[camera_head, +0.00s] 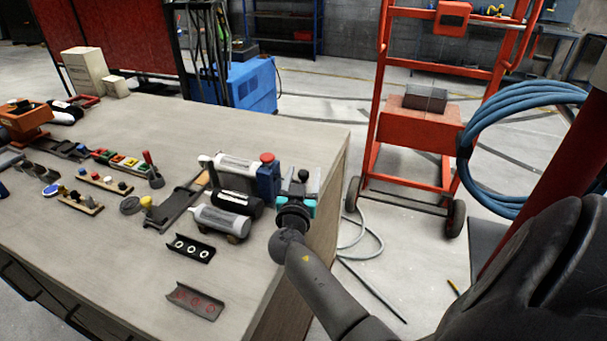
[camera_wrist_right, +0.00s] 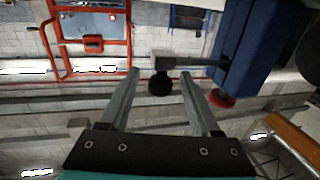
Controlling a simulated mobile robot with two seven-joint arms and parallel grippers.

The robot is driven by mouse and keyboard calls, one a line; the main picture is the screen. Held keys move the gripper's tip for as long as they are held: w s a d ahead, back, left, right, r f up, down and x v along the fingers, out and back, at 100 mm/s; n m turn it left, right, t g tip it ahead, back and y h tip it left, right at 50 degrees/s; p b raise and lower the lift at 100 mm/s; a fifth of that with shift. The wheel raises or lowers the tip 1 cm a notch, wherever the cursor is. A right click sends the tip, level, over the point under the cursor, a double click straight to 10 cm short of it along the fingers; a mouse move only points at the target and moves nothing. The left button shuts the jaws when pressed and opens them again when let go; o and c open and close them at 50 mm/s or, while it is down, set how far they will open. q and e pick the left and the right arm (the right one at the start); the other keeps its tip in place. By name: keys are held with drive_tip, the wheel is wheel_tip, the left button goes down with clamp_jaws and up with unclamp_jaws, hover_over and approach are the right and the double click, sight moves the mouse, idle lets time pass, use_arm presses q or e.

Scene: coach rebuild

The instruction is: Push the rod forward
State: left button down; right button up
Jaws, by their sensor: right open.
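The rod (camera_wrist_right: 203,62) is a thin grey bar that comes out of a blue box (camera_wrist_right: 260,45) in the right wrist view. It ends in a grey block (camera_wrist_right: 168,62) with a black knob (camera_wrist_right: 160,85). In the head view the blue box (camera_head: 268,184) with a red button (camera_head: 267,157) stands near the table's right edge. My right gripper (camera_head: 302,176) is just right of the box. In the wrist view, its two fingers (camera_wrist_right: 160,76) are apart and the black knob shows between their tips; contact cannot be told. My left gripper is not in view.
Two small dark brackets (camera_head: 190,248) lie in front. A red hand truck (camera_head: 420,123) stands on the floor beyond the table, near a blue hose coil (camera_head: 490,150).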

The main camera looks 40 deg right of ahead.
clamp_jaws()
idle(0.5)
idle(0.9)
